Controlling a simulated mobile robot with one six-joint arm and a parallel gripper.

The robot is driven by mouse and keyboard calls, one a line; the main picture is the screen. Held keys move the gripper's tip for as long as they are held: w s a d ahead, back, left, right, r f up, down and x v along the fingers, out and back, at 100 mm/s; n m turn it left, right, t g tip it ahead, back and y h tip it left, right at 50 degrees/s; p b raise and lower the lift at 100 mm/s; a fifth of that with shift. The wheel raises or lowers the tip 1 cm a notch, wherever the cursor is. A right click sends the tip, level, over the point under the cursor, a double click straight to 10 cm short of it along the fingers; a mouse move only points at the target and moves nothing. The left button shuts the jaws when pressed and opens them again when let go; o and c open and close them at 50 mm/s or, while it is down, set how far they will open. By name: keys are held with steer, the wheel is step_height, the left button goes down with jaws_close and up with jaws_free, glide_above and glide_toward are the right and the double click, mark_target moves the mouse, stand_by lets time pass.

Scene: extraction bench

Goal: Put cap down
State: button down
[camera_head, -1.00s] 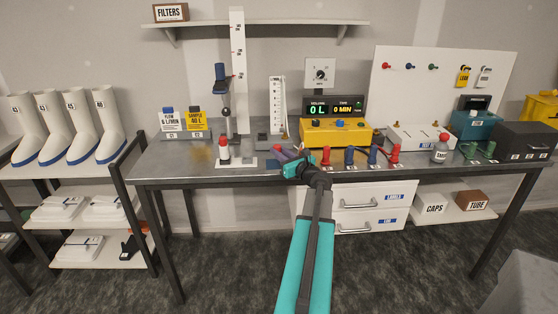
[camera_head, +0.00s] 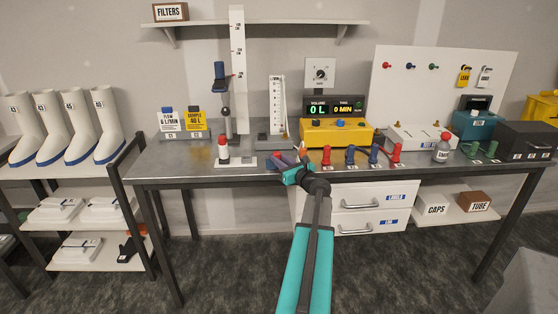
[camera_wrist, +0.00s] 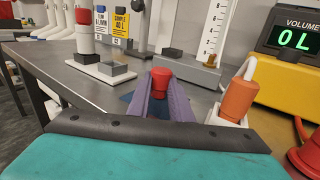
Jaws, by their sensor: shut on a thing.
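My gripper (camera_wrist: 161,100) has purple fingers shut on a red cap (camera_wrist: 161,76) in the wrist view. The cap is held over or close to a dark blue mat (camera_wrist: 125,98); I cannot tell whether it touches it. In the head view my gripper (camera_head: 282,160) is low at the bench's front edge, and the cap is too small to make out there. A white bottle with a red top (camera_head: 223,147) stands upright on a white base to the left.
An orange-topped white piece (camera_wrist: 237,102) stands close right of my fingers. A yellow meter box (camera_head: 335,133) is behind. Red and blue connectors (camera_head: 374,155) line the front edge to the right. The bench (camera_head: 180,165) is clear at the left.

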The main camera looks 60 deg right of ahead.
steer(key=shift+f, duration=0.2)
steer(key=c, duration=1.6)
jaws_free()
steer(key=shift+r, duration=0.45)
steer(key=b+v, duration=0.1)
steer(key=v, duration=1.1)
steer(key=shift+f, duration=0.1)
steer(key=shift+s, duration=0.1)
